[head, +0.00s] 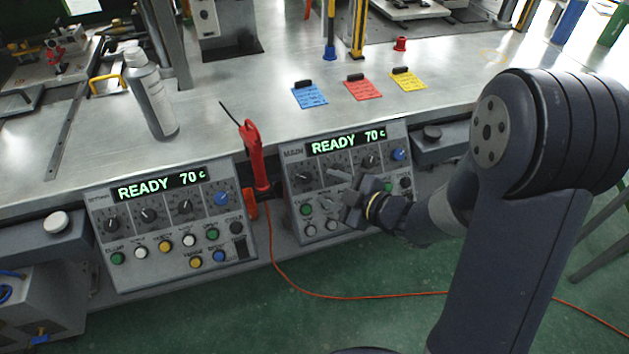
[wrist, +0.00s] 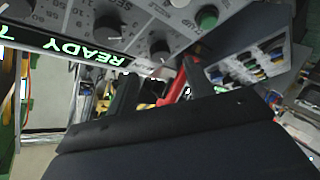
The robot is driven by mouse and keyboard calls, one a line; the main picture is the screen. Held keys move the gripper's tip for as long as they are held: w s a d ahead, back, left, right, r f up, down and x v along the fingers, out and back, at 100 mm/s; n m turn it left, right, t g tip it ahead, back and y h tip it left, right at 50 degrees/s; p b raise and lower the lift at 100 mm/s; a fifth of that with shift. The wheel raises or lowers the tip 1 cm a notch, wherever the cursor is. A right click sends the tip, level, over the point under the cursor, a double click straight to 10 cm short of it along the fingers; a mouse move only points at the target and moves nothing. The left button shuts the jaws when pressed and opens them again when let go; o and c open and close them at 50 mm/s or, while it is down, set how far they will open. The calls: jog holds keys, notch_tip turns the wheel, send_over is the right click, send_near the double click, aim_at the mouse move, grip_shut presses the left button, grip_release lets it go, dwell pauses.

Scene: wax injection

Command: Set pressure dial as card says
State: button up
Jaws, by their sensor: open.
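The main control panel (head: 293,160) is on the right, with a lit display (head: 346,141) reading READY 70 c. Its dark dials include a left one (head: 303,177) and a right one (head: 370,160); I cannot read which is pressure. My gripper (head: 333,189) is open in front of this panel, partly hiding its middle controls. In the wrist view a dark dial (wrist: 160,48) is near the fingers, with no clear contact. Blue (head: 309,96), red (head: 363,88) and yellow (head: 408,80) cards lie on the bench; their writing is too small to read.
A second panel (head: 98,215) on the left also reads READY 70 c. A red tool (head: 255,160) with an orange cable hangs between the panels. Green floor is open below.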

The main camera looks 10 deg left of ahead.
aim_at(309, 179)
jog(key=x, duration=0.6)
jog(key=shift+c, duration=0.2)
jog(key=c, duration=0.9)
